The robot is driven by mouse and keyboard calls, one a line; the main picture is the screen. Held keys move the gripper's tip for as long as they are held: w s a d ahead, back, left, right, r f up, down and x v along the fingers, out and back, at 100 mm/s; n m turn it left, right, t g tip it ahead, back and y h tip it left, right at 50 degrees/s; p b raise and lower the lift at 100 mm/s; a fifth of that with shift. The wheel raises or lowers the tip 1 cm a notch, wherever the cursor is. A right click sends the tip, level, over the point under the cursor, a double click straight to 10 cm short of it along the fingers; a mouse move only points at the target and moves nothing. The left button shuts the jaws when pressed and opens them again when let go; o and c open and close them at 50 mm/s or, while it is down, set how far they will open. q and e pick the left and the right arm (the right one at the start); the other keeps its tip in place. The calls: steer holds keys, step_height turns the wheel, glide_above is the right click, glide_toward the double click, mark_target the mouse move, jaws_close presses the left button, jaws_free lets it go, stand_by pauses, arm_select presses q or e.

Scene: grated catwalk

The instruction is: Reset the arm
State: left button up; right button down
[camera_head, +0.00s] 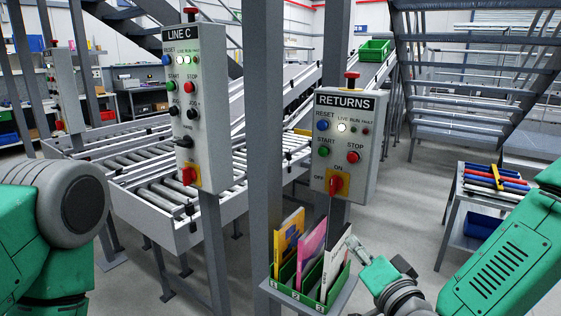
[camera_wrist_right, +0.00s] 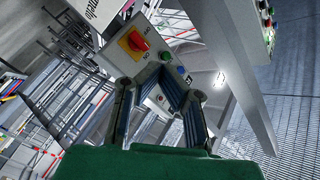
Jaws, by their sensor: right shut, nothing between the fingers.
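My right arm (camera_head: 505,260) is green and comes in from the right in the head view. Its gripper (camera_head: 356,250) is beside the white booklet (camera_head: 334,265) in a green rack, below the RETURNS box (camera_head: 345,140). I cannot tell whether it touches the booklet. The gripper is shut and empty. In the right wrist view its dark fingers (camera_wrist_right: 158,90) point at the grey box with the red switch (camera_wrist_right: 134,42) on a yellow plate. My left arm (camera_head: 60,215) shows at the left edge; its gripper is out of view.
The green rack (camera_head: 297,297) holds several booklets on a small shelf by a grey post (camera_head: 265,120). The LINE C box (camera_head: 197,100) stands left, in front of a roller conveyor (camera_head: 150,190). A small table (camera_head: 470,188) stands right. Open floor lies between post and table.

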steer(key=s+d+f+n+g+b, duration=0.1)
steer(key=s+f+n+g, duration=0.15)
steer(key=s+f, duration=0.4)
steer(key=s+d+f+n+g, duration=0.15)
steer(key=s+f+g, duration=0.25)
steer(key=f, duration=0.6)
steer(key=s+d+f+n+g+b, duration=0.1)
steer(key=s+d+f+g, duration=0.15)
steer(key=s+f, duration=0.45)
steer(key=s+d+f+n+g+h+b, duration=0.1)
steer(key=s+d+f+g+h, duration=0.1)
steer(key=s+d+f, duration=0.3)
steer(key=s+d+f+n+g+h, duration=0.1)
steer(key=s+d+f+g, duration=0.4)
steer(key=s, duration=0.5)
steer(key=shift+s+f+n+g+h+b, duration=0.3)
steer(key=shift+s+f+h+b, duration=0.1)
steer(key=shift+f+h, duration=0.35)
steer(key=shift+r, duration=0.1)
steer(key=shift+w+a, duration=0.15)
steer(key=shift+a, duration=0.15)
steer(key=shift+d, duration=0.15)
